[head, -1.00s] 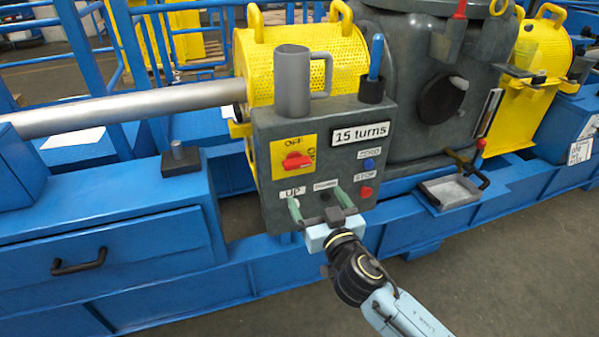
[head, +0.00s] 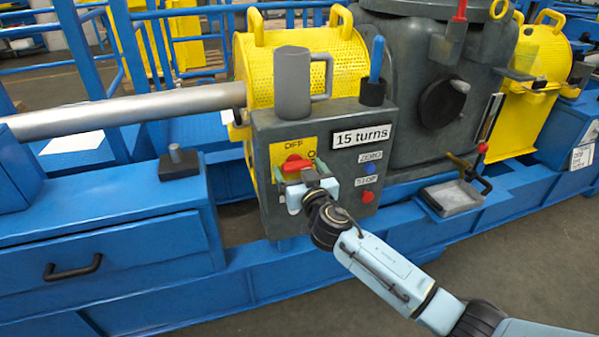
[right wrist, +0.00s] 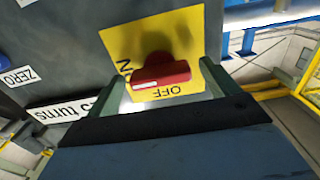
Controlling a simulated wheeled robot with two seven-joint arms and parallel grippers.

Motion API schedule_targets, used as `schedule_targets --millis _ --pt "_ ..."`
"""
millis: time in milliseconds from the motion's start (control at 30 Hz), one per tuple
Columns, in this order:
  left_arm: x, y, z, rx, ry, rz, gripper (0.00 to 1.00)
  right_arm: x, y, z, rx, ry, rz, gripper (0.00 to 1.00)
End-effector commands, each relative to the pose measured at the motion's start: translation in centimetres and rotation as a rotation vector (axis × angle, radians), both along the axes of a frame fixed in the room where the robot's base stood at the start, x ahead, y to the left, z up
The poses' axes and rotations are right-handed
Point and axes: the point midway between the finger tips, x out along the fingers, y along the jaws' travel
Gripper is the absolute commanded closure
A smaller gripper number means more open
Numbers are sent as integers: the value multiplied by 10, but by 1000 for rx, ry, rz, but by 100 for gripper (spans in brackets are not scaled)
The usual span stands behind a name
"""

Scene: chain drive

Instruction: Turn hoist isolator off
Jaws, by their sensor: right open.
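The hoist isolator is a red rotary knob (head: 296,163) on a yellow plate (head: 277,153) on the grey control box, with OFF at the top and ON at the right. Its bar lies crosswise, with a white mark towards the ON side. The right wrist view shows the knob (right wrist: 162,74) and plate (right wrist: 189,28) upside down. My right gripper (head: 296,175) is open in front of the knob, and its fingers (right wrist: 162,80) stand on either side of the bar with gaps visible. The gripper partly hides the knob in the head view. My left gripper is not in view.
The box carries a "15 turns" display (head: 361,135), a blue ZERO button (head: 369,168) and a red STOP button (head: 368,196). A grey mug-like cylinder (head: 292,85) and a blue-handled tool (head: 376,60) stand on top.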

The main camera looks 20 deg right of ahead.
Motion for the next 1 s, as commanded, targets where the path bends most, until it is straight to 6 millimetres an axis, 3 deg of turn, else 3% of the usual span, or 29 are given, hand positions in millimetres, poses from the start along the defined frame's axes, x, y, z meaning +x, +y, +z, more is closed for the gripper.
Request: schedule_targets --millis 233,567,1000 --pt "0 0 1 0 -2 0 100 0 0 0 1 0 0 15" --pt "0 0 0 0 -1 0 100 0 0 0 0 0 0 57" --pt "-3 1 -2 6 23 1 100 0 0 0 -105 -4 -1 57"
